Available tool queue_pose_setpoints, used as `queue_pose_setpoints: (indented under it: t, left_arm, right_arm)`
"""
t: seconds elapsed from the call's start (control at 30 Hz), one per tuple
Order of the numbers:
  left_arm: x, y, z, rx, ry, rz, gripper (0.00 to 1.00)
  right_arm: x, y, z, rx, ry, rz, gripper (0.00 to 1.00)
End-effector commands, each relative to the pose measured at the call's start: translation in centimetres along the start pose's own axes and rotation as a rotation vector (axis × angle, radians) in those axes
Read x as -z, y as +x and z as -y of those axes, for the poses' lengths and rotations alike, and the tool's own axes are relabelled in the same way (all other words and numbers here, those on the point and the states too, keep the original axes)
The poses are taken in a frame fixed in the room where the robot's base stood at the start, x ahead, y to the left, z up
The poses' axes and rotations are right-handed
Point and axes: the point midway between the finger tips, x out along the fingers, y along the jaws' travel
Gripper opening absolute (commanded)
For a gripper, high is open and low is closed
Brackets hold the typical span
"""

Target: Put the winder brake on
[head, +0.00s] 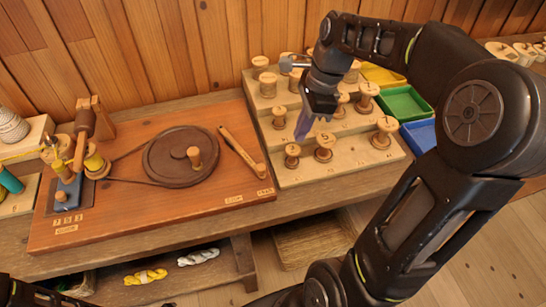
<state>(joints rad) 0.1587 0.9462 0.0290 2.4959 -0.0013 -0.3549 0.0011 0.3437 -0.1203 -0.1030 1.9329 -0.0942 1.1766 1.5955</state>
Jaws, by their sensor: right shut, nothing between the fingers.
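The winder is a reddish-brown wooden board (130,215) with a dark round wheel (165,160) that has a wooden crank knob. A cord runs from the wheel to a small spool post at the left. A light wooden lever (240,150), which looks like the brake, lies slanted on the board right of the wheel, its knobbed end toward the front right. Small labels (264,192) sit in front of it, too small to read surely. My right gripper (302,130) points down over the stepped spool rack, right of the lever and apart from it, shut and empty. My left gripper is not visible.
The stepped rack (340,165) holds several wooden spools. Yellow, green (403,103) and blue (420,134) trays stand right of it. Thread spools stand at the far left. Yellow (145,277) and white skeins lie on a lower shelf. My right arm covers the right side.

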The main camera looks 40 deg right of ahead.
Motion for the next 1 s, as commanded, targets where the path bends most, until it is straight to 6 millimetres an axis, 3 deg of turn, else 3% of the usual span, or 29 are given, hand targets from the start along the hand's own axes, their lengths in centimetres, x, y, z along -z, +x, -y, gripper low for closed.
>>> queue_pose_setpoints:
  t: [0.27, 0.7, 1.0]
  left_arm:
    - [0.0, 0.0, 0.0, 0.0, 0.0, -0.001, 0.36]
    - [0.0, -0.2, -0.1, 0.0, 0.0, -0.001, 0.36]
    - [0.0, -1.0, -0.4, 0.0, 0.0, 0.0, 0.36]
  right_arm:
    - [0.0, 1.8, 0.0, -0.003, -0.001, 0.0, 0.0]
    - [0.0, 10.1, -0.1, -0.006, -0.001, 0.0, 0.0]
    - [-3.5, 11.1, 0.0, -0.001, -0.003, 0.001, 0.0]
